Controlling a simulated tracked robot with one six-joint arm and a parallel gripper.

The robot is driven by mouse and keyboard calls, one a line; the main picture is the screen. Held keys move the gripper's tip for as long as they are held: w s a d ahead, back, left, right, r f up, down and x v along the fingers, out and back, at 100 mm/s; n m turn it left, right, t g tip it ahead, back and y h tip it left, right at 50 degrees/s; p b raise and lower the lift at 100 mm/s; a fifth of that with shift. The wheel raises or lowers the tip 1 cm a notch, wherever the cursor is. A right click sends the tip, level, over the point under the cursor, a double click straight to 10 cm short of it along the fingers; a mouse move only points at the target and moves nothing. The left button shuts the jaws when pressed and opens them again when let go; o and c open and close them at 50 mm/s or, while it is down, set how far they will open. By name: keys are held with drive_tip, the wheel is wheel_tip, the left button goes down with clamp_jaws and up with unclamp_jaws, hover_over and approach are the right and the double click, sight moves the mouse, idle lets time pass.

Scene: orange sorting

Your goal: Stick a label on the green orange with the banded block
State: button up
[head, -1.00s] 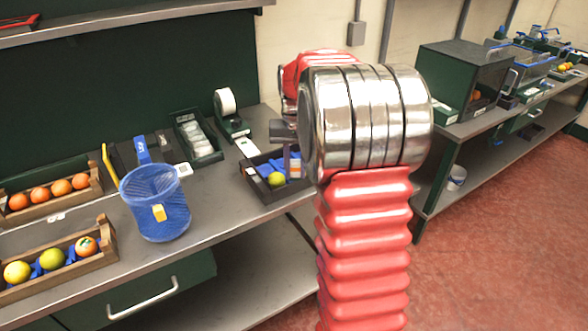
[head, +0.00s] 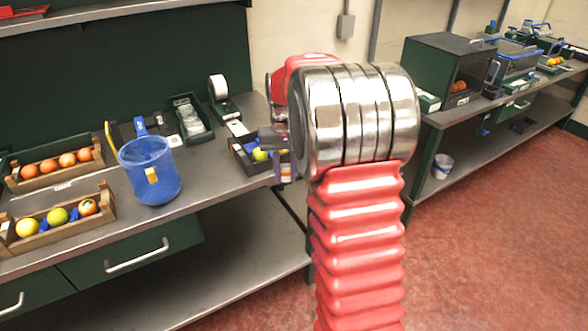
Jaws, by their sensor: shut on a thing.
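My gripper (head: 274,142) shows beside the metal wrist of my arm, mostly hidden by it. It is shut on the banded block (head: 286,173), a small upright piece with white and orange bands, held at the right front of a dark tray (head: 243,166). A green orange (head: 260,154) sits in that tray on blue padding, just left of the block; no contact between them is visible. Another greenish orange (head: 57,216) lies in the front wooden crate (head: 70,233), between a yellowish one (head: 27,227) and an orange one (head: 87,207).
A blue mesh bin (head: 150,175) with a yellow tag stands on the bench, left of the tray. A white roll on a dispenser (head: 219,95) and a box of pale packets (head: 188,118) stand behind. A rear crate (head: 57,176) holds several oranges. Red floor is free at right.

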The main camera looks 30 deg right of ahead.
drive_tip(key=w+a+f+n, duration=0.1)
drive_tip(key=a+f, duration=0.3)
drive_tip(key=a, duration=0.6)
drive_tip(key=w+a+f+n, duration=0.1)
drive_tip(key=a+f+n, duration=0.2)
drive_tip(key=a, duration=0.8)
drive_tip(key=shift+a+f+n, duration=0.15)
drive_tip(key=shift+f+n, duration=0.25)
drive_tip(key=shift+n, duration=0.3)
